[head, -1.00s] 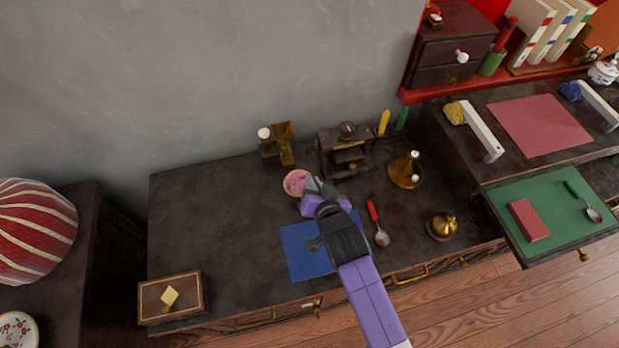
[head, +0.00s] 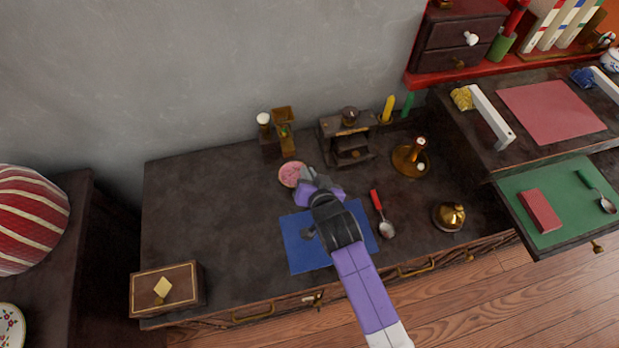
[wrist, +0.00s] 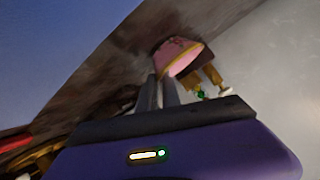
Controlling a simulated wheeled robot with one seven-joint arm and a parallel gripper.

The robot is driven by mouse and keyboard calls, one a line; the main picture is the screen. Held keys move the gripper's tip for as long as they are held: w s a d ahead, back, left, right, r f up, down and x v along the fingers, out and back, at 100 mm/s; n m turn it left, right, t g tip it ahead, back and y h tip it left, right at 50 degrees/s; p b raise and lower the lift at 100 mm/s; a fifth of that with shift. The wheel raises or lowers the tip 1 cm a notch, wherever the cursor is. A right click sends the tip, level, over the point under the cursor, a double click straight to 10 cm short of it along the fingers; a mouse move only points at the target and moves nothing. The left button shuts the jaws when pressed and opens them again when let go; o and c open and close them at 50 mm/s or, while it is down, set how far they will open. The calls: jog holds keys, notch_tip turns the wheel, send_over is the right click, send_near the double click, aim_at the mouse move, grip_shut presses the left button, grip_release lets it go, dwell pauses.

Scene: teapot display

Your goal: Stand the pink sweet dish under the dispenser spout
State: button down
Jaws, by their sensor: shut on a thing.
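The pink sweet dish (head: 291,173) is a small round bowl near the back of the dark counter, just in front of the dispenser. My gripper (head: 306,180) reaches it from the front right and is shut on its near rim. In the wrist view the dish (wrist: 178,54) is at the tips of my two closed fingers (wrist: 162,82), its pink inside showing. The dispenser (head: 284,125) is a brass and wood stand with a square hopper, close behind the dish. Its spout is too small to make out, and I cannot tell whether the dish is directly below it.
A small dark stove-like cabinet (head: 347,142) stands right of the dish. A blue mat (head: 300,250) and a red-handled spoon (head: 382,218) lie in front.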

jog(key=shift+w+a+b, duration=0.25)
jog(key=shift+w+b, duration=0.3)
jog(key=shift+w, duration=0.4)
jog(key=shift+w+a+b, duration=0.3)
jog(key=shift+w+b, duration=0.2)
jog(key=shift+w, duration=0.5)
jog(key=shift+w+a+b, duration=0.25)
jog(key=shift+w+b, duration=0.3)
jog(key=shift+w, duration=0.4)
jog(key=shift+f, duration=0.4)
jog(key=c, duration=1.6)
grip_release()
jog(key=shift+o, duration=0.6)
jog(key=shift+r, duration=0.1)
jog(key=shift+a+r, duration=0.15)
jog(key=shift+s+r, duration=0.1)
